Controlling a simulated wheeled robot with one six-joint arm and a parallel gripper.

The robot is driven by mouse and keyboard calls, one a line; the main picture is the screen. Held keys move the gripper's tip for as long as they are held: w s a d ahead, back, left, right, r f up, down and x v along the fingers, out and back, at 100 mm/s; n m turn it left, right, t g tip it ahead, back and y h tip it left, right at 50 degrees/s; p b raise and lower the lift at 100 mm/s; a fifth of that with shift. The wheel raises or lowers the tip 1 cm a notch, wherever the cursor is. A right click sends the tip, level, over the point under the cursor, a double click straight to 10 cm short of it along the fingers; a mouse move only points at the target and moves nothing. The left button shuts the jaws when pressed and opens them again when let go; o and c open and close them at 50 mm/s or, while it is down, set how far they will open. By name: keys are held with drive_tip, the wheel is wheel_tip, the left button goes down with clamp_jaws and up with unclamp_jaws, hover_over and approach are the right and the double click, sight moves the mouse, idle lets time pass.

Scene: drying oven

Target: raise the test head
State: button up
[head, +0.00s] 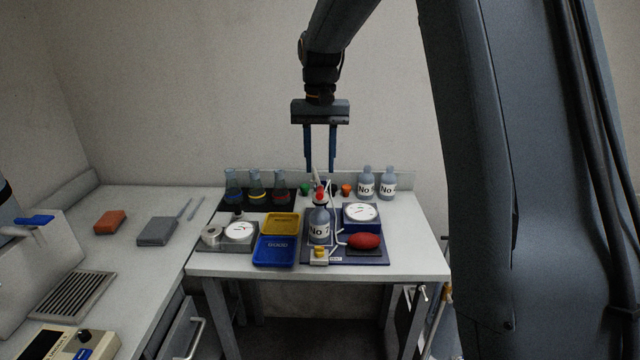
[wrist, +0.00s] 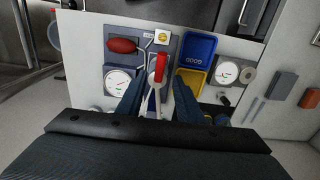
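A red-tipped part (head: 320,194) with pale rods rises above the bottle; I cannot tell for sure which piece is the test head. My gripper (head: 320,168) points down above this part, open and empty. In the wrist view, the red part (wrist: 160,66) shows between the spread fingers (wrist: 157,86), apparently apart from them. The red bulb (wrist: 122,45) and dial (wrist: 118,82) also show there. The bottle is mostly hidden there.
Yellow (head: 281,223) and blue (head: 274,251) trays and a small dial gauge (head: 240,231) stand to the left. Flasks (head: 255,188) and grey bottles (head: 366,184) stand behind. The left counter holds an orange block (head: 109,222) and a grey block (head: 157,232).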

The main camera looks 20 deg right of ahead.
sight(320, 189)
drive_tip(key=shift+w, duration=0.25)
drive_tip(key=shift+f, duration=0.25)
drive_tip(key=shift+f+p, duration=1.3)
drive_tip(key=shift+f, duration=2.15)
clamp_jaws()
